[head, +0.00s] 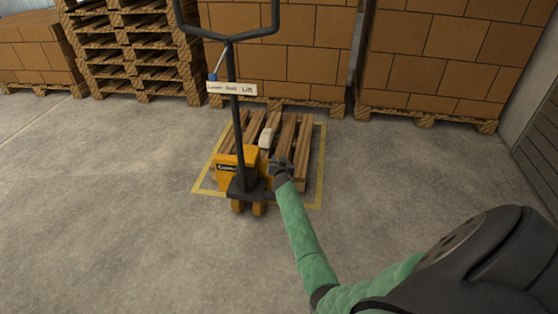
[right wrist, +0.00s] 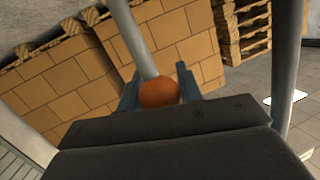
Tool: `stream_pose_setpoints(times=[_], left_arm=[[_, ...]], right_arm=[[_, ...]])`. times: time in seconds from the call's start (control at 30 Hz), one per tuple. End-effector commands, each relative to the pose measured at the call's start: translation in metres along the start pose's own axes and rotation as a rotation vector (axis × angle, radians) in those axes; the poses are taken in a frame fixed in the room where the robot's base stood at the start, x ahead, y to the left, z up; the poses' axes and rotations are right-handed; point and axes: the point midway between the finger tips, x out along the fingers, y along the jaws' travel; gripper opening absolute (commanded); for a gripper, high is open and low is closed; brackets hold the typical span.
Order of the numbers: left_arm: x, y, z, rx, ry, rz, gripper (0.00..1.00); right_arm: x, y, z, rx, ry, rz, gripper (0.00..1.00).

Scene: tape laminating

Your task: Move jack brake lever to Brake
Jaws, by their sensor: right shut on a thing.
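The yellow pallet jack (head: 229,172) with its tall dark handle stands at the front of a wooden pallet. My right gripper (head: 281,167) is beside the jack's body, on its right side. In the right wrist view, the gripper's fingers (right wrist: 158,90) are shut around an orange ball knob on a grey rod; this is the brake lever (right wrist: 159,92). In the head view the lever is hidden by my gripper, and its exact setting cannot be told. My left gripper is not in view.
The wooden pallet (head: 304,150) lies inside a yellow floor outline (head: 320,190). Stacked boxes (head: 300,50) line the back. The floor in front is clear.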

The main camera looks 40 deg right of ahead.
Motion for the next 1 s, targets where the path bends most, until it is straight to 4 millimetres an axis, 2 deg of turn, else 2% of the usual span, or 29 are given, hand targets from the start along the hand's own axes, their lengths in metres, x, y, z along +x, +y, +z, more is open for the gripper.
stream_pose_setpoints(times=[0.57,0.93,0.97,1.0], left_arm=[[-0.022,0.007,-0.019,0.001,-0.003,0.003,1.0],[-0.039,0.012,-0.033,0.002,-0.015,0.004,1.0],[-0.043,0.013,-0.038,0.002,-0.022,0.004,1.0],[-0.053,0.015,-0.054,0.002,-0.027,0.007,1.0]], right_arm=[[0.018,0.003,-0.009,0.017,-0.068,0.007,0.0],[0.038,0.009,-0.015,0.037,-0.146,0.017,0.0],[0.041,0.009,-0.015,0.039,-0.155,0.019,0.0],[0.044,0.01,-0.015,0.042,-0.168,0.02,0.0]])
